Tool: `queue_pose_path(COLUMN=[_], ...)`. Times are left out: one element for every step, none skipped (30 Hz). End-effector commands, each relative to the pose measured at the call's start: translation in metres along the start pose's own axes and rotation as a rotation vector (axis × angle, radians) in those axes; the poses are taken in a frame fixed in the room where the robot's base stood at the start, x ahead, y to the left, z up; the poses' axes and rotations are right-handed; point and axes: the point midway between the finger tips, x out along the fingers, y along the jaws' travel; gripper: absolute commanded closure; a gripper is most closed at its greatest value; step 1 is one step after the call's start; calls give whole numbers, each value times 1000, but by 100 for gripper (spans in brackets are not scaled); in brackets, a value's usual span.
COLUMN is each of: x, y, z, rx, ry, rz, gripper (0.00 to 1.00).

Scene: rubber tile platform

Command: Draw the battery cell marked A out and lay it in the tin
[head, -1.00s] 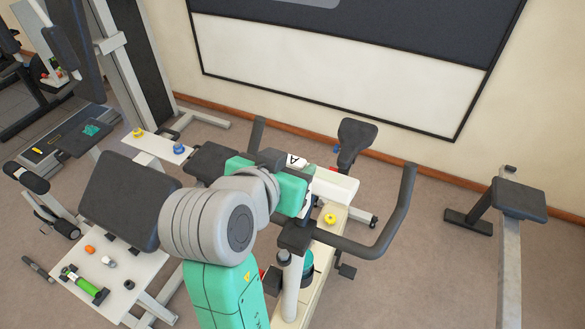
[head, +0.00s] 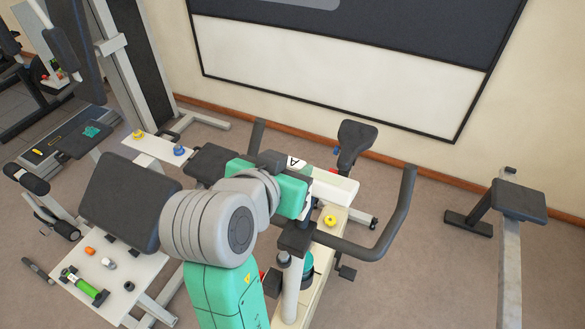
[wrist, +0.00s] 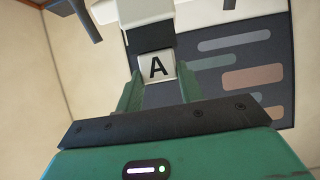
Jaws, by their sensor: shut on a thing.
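The battery cell marked A shows a white face with a black letter A in the wrist view (wrist: 157,68). My gripper (wrist: 158,82) is shut on it, with a green finger on each side. In the head view the white A face (head: 296,162) shows just beyond my green gripper body, beside a white housing (head: 335,187) on the exercise bike. My fingertips are hidden there by my own arm. A dark part adjoins the cell's far side in the wrist view. I cannot make out the tin for certain.
The bike's dark handlebar (head: 395,225) curves up to the right of my gripper. A pale board (head: 110,275) at lower left holds a green cylinder (head: 85,287) and several small items.

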Motion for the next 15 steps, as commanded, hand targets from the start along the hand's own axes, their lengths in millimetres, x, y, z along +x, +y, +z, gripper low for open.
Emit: queue_pose_path(x=[-2,-2,-2,-3,-2,-2,-2,-2,-3,-3,-3,-4,-5,-5,-6], y=[0,0,0,0,0,0,0,0,0,0,0,0,0,0,0], z=[-3,-3,-4,-5,-4,-4,-4,-4,-4,-5,-6,-7,-8,-10,-12], rx=[1,1,1,1,1,1,1,1,1,1,1,1,1,1,1], ry=[3,3,3,3,3,3,3,3,3,3,3,3,3,3,3], rz=[-1,-1,-1,-1,0,0,0,0,0,0,0,0,-1,-1,-1], gripper=[95,95,95,95,95,95,95,95,95,95,95,95,95,95,95])
